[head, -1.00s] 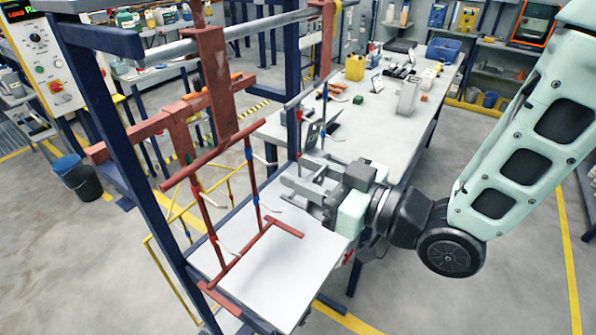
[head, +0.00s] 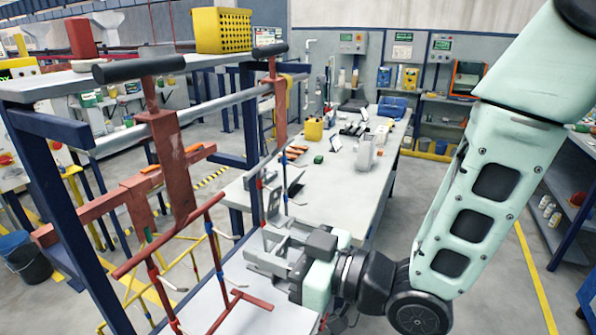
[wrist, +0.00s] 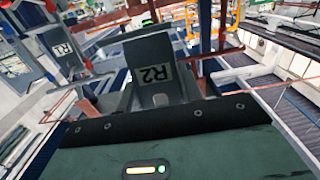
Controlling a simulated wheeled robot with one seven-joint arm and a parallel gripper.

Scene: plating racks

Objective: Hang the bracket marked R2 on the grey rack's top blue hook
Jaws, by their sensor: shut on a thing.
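My gripper (head: 262,250) is shut on a grey bracket. In the wrist view my gripper (wrist: 160,104) has the bracket marked R2 (wrist: 155,62) upright between its fingers, label facing the camera. In the head view the held bracket (head: 272,207) stands above the fingers, partly hidden. The grey rack (head: 262,200) is just beyond the gripper, with thin posts carrying red and blue bands. I cannot tell which blue hook is its top one, or whether the bracket touches it. Another grey bracket (wrist: 62,50), also with an R2-like label, shows at left in the wrist view.
A red rack (head: 180,180) hangs from a rail at the left, near my gripper. A blue frame (head: 45,190) stands beside it. A white tabletop (head: 285,315) lies below the gripper.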

